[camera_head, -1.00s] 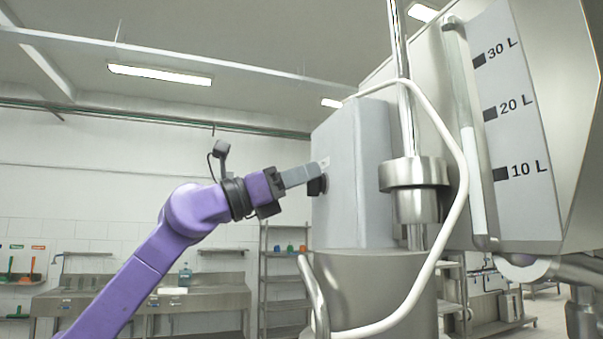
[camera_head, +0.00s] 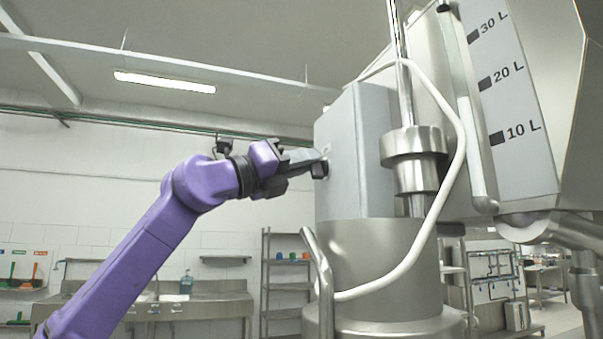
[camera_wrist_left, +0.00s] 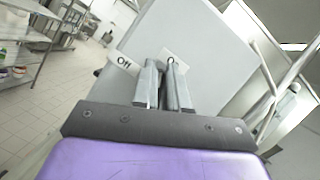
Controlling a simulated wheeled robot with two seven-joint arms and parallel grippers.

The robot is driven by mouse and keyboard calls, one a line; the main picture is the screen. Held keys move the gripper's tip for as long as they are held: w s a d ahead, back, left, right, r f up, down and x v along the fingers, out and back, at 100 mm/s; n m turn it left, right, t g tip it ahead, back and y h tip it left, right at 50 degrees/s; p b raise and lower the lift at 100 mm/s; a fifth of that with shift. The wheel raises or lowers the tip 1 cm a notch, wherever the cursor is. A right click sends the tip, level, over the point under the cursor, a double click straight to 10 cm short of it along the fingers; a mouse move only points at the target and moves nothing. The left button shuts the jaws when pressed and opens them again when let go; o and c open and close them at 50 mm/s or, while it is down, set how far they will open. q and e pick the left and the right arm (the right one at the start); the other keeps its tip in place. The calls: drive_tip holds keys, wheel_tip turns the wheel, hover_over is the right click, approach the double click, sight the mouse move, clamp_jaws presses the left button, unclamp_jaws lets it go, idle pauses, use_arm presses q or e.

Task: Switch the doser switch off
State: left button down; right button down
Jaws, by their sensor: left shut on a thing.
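The doser's grey box (camera_head: 352,150) stands on a steel cylinder, and the dark doser switch (camera_head: 320,169) sits on its left side. My left gripper (camera_head: 318,158) reaches the switch from the left, its fingers shut on it. In the left wrist view, the fingers of my left gripper (camera_wrist_left: 168,66) point at the box (camera_wrist_left: 200,45) and cover most of the switch. An "Off" label (camera_wrist_left: 125,62) shows left of the fingers, and another label (camera_wrist_left: 171,54), partly hidden, shows at their tips. The switch's exact position is hidden. My right gripper is not in view.
A white hose (camera_head: 462,150) loops around the box's right side. A curved steel handle (camera_head: 322,270) stands in front of the steel cylinder (camera_head: 375,262). The large hopper with litre marks (camera_head: 515,110) is at the right. Sinks and shelves stand far behind.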

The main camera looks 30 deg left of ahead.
use_arm(q)
drive_tip(key=n+y, duration=0.1)
drive_tip(key=n, duration=0.1)
drive_tip(key=n+y+b, duration=0.1)
drive_tip(key=n, duration=0.1)
drive_tip(key=n+y, duration=0.1)
drive_tip(key=n, duration=0.2)
drive_tip(key=shift+w+f, duration=0.2)
drive_tip(key=shift+f, duration=0.15)
drive_tip(key=shift+a+f+n+g+y+p, duration=0.1)
drive_tip(key=shift+n+g+y, duration=0.3)
drive_tip(key=shift+n, duration=0.85)
drive_tip(key=shift+f+n+g+y+p, duration=0.15)
drive_tip(key=shift+n+y, duration=0.3)
drive_tip(key=shift+n, duration=0.75)
drive_tip(key=shift+a+f+n+g+y+p, duration=0.1)
drive_tip(key=shift+n+g+y, duration=0.3)
drive_tip(key=shift+n, duration=0.85)
